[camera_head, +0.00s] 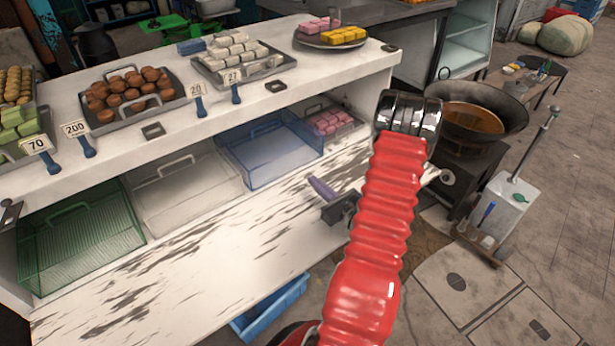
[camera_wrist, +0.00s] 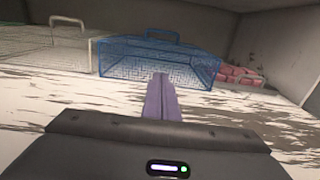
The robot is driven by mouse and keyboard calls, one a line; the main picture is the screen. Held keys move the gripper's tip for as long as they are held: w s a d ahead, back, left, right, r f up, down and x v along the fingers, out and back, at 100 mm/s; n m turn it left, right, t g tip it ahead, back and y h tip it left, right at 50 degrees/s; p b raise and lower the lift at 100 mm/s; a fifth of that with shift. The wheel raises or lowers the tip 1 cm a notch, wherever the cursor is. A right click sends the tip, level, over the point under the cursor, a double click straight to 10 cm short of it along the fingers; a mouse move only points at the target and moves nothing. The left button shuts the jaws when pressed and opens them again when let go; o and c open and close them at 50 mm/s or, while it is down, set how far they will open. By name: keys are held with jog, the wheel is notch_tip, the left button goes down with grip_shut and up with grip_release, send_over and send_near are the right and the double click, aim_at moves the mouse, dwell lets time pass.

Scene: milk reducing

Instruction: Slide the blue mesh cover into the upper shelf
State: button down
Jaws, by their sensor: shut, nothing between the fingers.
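The blue mesh cover (camera_head: 272,152) stands on the lower white shelf, between a white mesh cover and a tray of pink sweets. It also shows in the wrist view (camera_wrist: 158,60), straight ahead of my gripper, with a blue handle on its top. The upper shelf (camera_head: 265,105) is the white counter top above it. My gripper (camera_head: 318,187) is over the lower shelf in front of the blue cover. Its purple fingers (camera_wrist: 160,96) are shut together and empty. In the wrist view their tips reach the cover's lower front edge; I cannot tell whether they touch it.
A white mesh cover (camera_head: 185,193) and a green mesh cover (camera_head: 80,243) stand to the left on the lower shelf. Pink sweets (camera_head: 332,121) lie to the right. Sweet trays (camera_head: 130,97) and price tags (camera_head: 75,130) line the upper shelf. The front of the lower shelf is bare.

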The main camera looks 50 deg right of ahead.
jog(key=shift+s+a, duration=0.25)
jog(key=shift+s, duration=1.05)
